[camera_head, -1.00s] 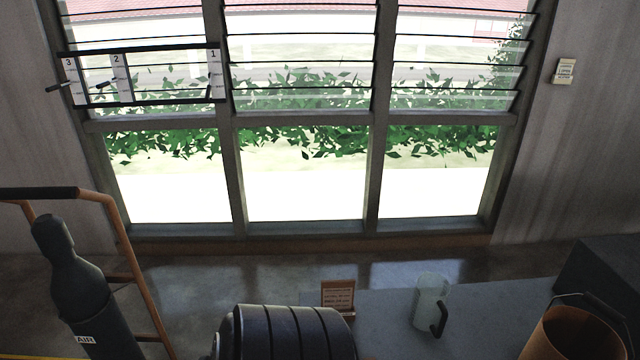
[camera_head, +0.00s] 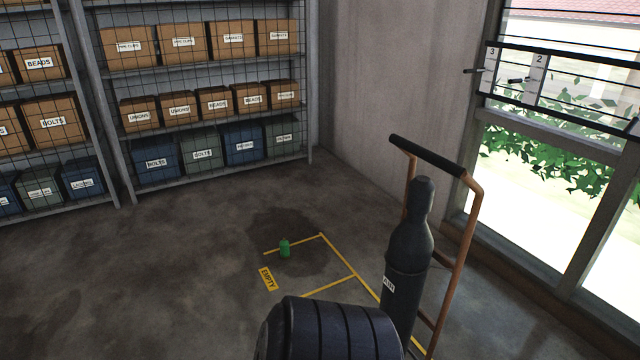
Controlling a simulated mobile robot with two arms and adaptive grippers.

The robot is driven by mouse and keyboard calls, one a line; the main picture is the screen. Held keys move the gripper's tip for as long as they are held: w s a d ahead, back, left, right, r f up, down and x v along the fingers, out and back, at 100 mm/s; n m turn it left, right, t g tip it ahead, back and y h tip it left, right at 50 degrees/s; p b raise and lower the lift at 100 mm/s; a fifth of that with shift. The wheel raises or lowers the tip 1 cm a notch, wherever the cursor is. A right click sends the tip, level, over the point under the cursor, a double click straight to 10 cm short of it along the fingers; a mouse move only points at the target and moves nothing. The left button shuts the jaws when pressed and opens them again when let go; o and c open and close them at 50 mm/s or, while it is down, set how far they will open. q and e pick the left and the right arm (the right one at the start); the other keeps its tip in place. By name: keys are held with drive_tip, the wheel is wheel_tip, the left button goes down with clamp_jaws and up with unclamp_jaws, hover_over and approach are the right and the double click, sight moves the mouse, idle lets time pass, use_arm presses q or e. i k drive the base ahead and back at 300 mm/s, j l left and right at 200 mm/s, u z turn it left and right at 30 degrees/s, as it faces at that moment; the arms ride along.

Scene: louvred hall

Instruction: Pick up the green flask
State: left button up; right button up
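A small green flask (camera_head: 285,248) stands on the concrete floor in the head view, on a dark stain beside a yellow floor line. It looks upright and is some distance off. A dark ribbed rounded part, which may be mine, fills the bottom middle of the view. Neither of my grippers shows.
A hand truck (camera_head: 468,230) with a dark gas cylinder (camera_head: 408,250) stands right of the flask, by the louvred window. Yellow lines (camera_head: 340,257) and an EMPTY label (camera_head: 268,279) mark the floor. Mesh-fronted shelves (camera_head: 215,105) with boxes line the back. Floor to the left is clear.

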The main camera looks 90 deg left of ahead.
sight(284, 245)
drive_tip(key=u, duration=3.05)
drive_tip(key=i+j+u, duration=0.1)
drive_tip(key=i+j, duration=0.15)
drive_tip(key=i, duration=0.3)
drive_tip(key=i+j+u, duration=0.1)
drive_tip(key=i+j, duration=0.15)
drive_tip(key=i, duration=0.3)
drive_tip(key=i+j+u, duration=0.15)
drive_tip(key=i, duration=0.4)
drive_tip(key=i+j+u, duration=0.1)
drive_tip(key=i, duration=0.5)
drive_tip(key=i+l+z, duration=0.15)
drive_tip(key=i+z, duration=0.2)
drive_tip(key=i, duration=0.25)
drive_tip(key=i+z, duration=0.35)
drive_tip(key=i, duration=0.25)
